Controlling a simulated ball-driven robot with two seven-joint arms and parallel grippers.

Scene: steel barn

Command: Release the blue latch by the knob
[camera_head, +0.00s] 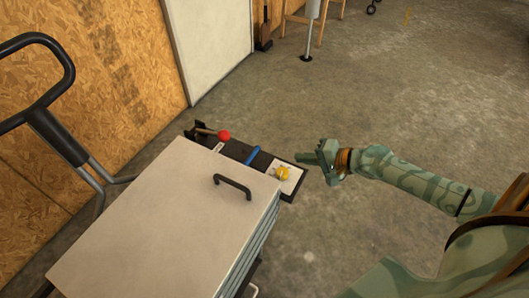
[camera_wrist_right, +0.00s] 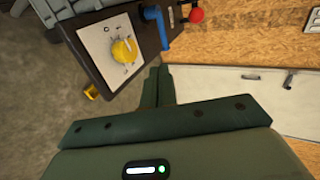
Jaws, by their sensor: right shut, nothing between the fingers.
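The blue latch (camera_head: 253,155) is a small blue bar on a dark panel at the back edge of a grey cabinet, between a red-knobbed lever and a yellow knob. In the right wrist view the blue latch (camera_wrist_right: 157,27) is an angled bar at the top. The yellow knob (camera_head: 282,173) sits on a white plate; it also shows in the right wrist view (camera_wrist_right: 124,51). My right gripper (camera_head: 306,158) is shut and empty, just right of the panel and apart from it. Its fingers (camera_wrist_right: 158,84) point toward the panel. My left gripper is not in view.
The red-knobbed lever (camera_head: 224,135) stands at the panel's far end. The cabinet top (camera_head: 150,220) has a black handle (camera_head: 233,187). A black push bar (camera_head: 40,100) rises at left near the chipboard wall (camera_head: 90,60). The concrete floor (camera_head: 400,90) at right is clear.

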